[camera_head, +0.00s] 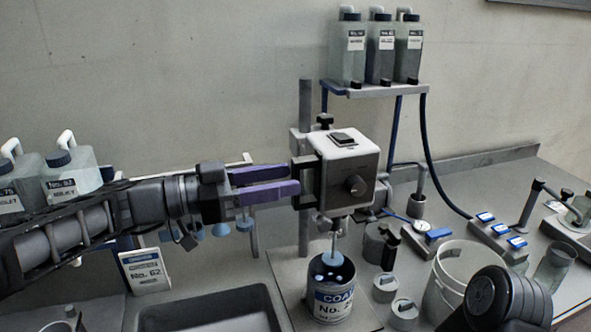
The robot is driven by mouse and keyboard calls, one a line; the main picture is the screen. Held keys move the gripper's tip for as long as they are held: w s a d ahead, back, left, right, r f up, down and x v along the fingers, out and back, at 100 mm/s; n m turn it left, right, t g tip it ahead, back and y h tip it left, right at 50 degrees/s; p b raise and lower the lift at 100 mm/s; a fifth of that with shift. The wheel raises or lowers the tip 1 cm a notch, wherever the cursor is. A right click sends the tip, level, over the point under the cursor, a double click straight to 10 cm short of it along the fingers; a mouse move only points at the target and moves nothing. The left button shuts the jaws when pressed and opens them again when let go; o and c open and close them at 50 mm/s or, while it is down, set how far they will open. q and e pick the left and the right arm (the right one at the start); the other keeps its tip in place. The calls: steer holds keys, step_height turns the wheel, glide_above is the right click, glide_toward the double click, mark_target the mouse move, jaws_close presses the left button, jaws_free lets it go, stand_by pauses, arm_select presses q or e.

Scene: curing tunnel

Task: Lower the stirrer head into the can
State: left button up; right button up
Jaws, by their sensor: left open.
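The stirrer head (350,176) is a white and grey box with a dark knob, mounted on an upright grey column (304,108). Its shaft points down to a pale blue stirring end (333,258) at the mouth of the can (332,304); I cannot tell whether that end is above the rim or just inside. The can is dark and open-topped, with a blue and white label, and stands upright below the head. My left gripper (292,180), with purple fingers, is open just left of the head, by its dark side bracket; contact is unclear. My right gripper is out of view.
A white bucket (448,300) and small grey pots stand right of the can. A sink (215,312) is at the front left. Bottles (380,52) stand on a shelf above. Hoses and blue-handled valves (500,236) fill the right.

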mark_target(293, 178)
arm_select(q)
steer(key=shift+p+x, duration=0.4)
steer(key=shift+x, duration=1.25)
steer(key=shift+c, duration=0.3)
jaws_close()
